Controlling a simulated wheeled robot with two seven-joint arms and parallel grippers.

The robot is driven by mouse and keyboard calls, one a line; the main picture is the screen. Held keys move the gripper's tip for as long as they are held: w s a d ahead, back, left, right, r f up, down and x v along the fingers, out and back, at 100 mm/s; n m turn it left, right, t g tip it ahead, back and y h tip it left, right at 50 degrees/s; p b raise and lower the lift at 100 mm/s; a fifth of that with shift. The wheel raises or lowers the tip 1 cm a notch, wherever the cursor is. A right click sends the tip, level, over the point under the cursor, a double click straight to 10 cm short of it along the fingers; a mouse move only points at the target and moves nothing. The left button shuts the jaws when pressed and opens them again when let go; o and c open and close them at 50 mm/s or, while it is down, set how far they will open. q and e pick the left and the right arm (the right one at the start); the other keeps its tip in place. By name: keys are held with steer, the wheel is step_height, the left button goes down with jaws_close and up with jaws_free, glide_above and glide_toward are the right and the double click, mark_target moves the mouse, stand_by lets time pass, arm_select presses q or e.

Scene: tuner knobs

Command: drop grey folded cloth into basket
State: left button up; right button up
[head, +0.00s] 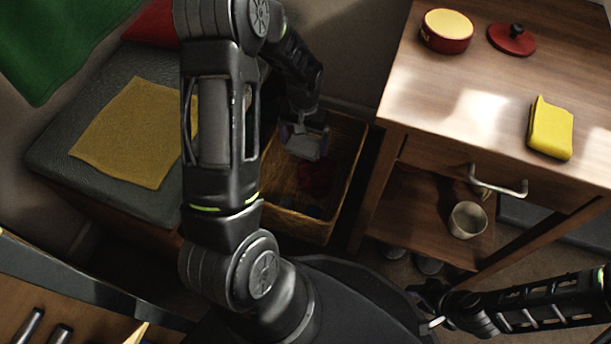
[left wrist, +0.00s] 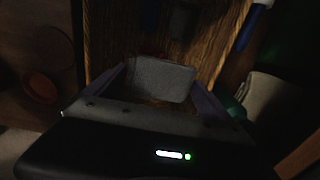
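The grey folded cloth (head: 306,149) is between the fingers of my left gripper (head: 304,132), over the wicker basket (head: 345,180). The left wrist view shows the cloth (left wrist: 160,80) spanning the gap between the two fingertips (left wrist: 158,88), with the basket's woven wall (left wrist: 105,40) around and beyond it. Part of the basket is hidden by my left arm. A red item (head: 316,180) lies inside the basket. My right gripper (head: 431,304) is low at the right, away from the basket; its fingers are too dark to read.
A wooden side table (head: 440,90) stands right of the basket, bearing a red pot (head: 447,31), its lid (head: 512,39) and a folded yellow cloth (head: 550,129). A metal cup (head: 467,220) sits on its lower shelf. A cushioned bench with a mustard cloth (head: 130,135) is left.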

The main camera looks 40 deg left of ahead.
arm_select(q)
steer(key=shift+o, duration=0.4)
steer(key=shift+r, duration=0.1)
step_height(320, 180, up, 8)
steer(key=p, duration=0.3)
steer(key=shift+f, duration=0.2)
stand_by(0.5)
